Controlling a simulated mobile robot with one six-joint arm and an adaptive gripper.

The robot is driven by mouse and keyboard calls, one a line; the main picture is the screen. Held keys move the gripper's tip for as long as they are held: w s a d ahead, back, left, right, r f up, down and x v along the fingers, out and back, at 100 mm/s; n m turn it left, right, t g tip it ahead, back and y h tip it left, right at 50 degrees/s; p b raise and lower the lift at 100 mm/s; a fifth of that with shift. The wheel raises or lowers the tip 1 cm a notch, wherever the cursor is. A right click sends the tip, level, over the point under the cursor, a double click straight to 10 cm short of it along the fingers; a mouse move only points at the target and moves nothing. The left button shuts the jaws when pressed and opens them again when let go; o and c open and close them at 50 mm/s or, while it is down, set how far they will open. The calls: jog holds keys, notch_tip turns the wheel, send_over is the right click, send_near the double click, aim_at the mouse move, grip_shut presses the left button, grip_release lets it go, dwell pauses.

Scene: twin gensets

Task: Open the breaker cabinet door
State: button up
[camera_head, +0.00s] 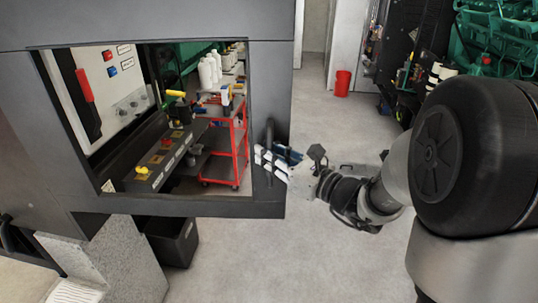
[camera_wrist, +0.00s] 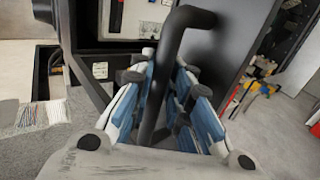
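The breaker cabinet door (camera_head: 268,85) is a dark frame with a large window. It stands swung out from the cabinet, whose white panel (camera_head: 105,80) with a red lever shows through the window. The door's dark bar handle (camera_wrist: 180,18) runs between my fingers in the wrist view. My gripper (camera_head: 275,160) is at the door's right side in the head view. In the wrist view my gripper (camera_wrist: 165,85) has its blue-and-white fingers on both sides of the handle, close against it, and looks shut on it. The exact contact at the fingertips is partly hidden.
A red cart (camera_head: 238,150) with bottles on top shows through the window. A red bucket (camera_head: 342,83) stands at the back on open floor. Green machinery (camera_head: 500,40) is at the upper right. A dark bin (camera_head: 172,240) and a concrete block (camera_head: 118,262) are below the door.

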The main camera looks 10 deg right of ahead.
jog(key=o, duration=0.4)
jog(key=shift+s, duration=0.15)
jog(key=v, duration=1.2)
